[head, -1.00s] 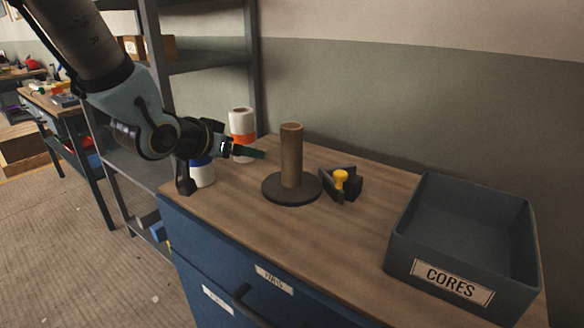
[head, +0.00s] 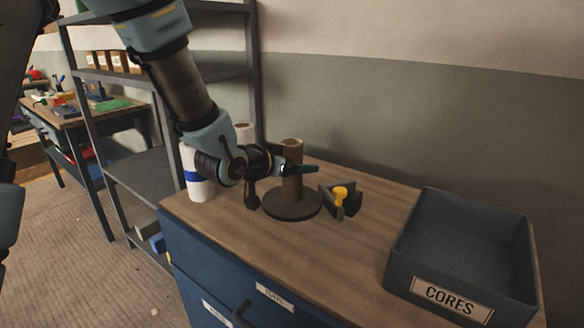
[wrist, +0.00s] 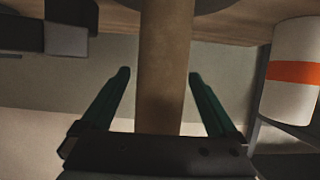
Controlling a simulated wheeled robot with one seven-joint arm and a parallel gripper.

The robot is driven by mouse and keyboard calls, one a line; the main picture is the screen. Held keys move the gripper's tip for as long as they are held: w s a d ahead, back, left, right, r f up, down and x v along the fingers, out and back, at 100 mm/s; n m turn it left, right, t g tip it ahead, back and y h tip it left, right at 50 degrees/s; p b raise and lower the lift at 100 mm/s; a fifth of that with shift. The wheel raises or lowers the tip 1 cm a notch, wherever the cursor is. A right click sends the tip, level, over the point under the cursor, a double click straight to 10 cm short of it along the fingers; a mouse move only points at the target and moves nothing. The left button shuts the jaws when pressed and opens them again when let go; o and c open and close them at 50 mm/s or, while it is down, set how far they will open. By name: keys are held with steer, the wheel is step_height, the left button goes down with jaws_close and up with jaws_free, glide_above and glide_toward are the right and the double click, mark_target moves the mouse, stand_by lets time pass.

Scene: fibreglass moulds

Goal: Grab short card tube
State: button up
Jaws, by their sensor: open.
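The short card tube (head: 292,156) is brown and stands upright on a round dark base (head: 291,206) on the wooden bench top. My gripper (head: 312,169) is at the tube in the head view and partly covers its middle. In the wrist view, the tube (wrist: 165,70) runs between the two green fingers of my gripper (wrist: 158,80), which are open with a gap on each side. I cannot see contact between the fingers and the tube.
A grey bin (head: 465,248) labelled CORES stands at the right of the bench (head: 350,255). A dark holder with a yellow knob (head: 340,193) sits just right of the base. A white roll with a blue band (head: 198,178) stands left of my arm. An orange-banded roll (wrist: 293,72) shows in the wrist view.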

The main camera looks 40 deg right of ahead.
steer(key=shift+x, duration=0.9)
steer(key=c, duration=1.4)
steer(key=shift+r, duration=0.1)
